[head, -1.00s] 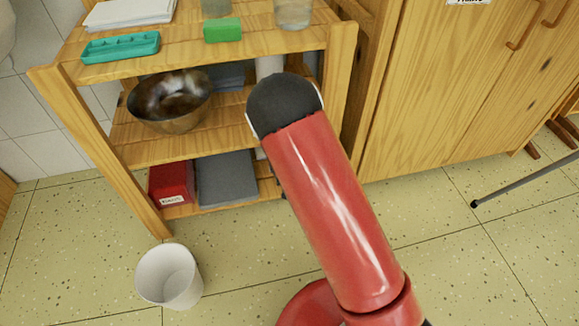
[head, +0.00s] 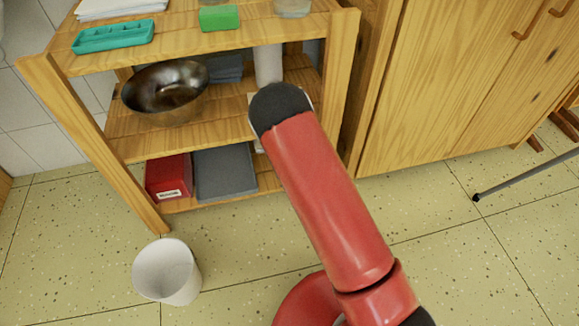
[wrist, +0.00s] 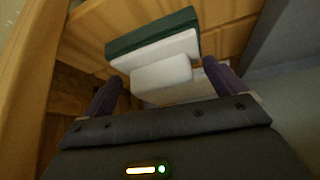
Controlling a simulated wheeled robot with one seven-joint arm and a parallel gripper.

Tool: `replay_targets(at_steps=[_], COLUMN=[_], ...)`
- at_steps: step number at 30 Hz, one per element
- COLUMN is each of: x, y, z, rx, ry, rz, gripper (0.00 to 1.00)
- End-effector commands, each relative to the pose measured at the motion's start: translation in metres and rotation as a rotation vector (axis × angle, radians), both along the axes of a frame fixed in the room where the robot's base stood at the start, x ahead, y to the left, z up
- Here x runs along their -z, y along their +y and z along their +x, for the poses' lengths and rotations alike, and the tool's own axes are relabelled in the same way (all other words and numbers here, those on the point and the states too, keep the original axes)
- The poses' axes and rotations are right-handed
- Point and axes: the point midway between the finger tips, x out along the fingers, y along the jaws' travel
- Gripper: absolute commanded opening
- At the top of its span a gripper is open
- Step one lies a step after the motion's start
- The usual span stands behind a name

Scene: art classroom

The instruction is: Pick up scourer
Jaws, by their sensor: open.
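In the wrist view a block with a dark green layer (wrist: 152,33) over a white layer looks like the scourer. It lies on a wooden shelf. A smaller white block (wrist: 161,74) shows in front of it, nearer to me; I cannot tell whether it is part of the same thing. My gripper (wrist: 162,70) is open, with one dark finger on each side of the white block. I cannot tell whether either finger touches it. In the head view my red arm hides the gripper and the scourer.
The wooden shelf unit (head: 335,75) holds a metal bowl (head: 165,92), a white cylinder (head: 268,65), a red box (head: 168,177), a teal tray (head: 112,36) and a bright green block (head: 219,18). A white bin (head: 167,272) stands on the floor. A cabinet (head: 440,90) is at right.

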Motion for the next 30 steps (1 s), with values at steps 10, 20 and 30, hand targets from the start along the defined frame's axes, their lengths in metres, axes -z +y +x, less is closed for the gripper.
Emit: replay_targets(at_steps=[10,20,30], x=[0.0,-0.001,-0.015], y=[0.0,0.0,-0.001], z=[0.0,0.0,-0.017], rx=[0.001,0.001,-0.002], ry=[0.001,0.0,0.005], rz=[-0.001,0.0,-0.002], gripper=[0.6,0.46,0.46])
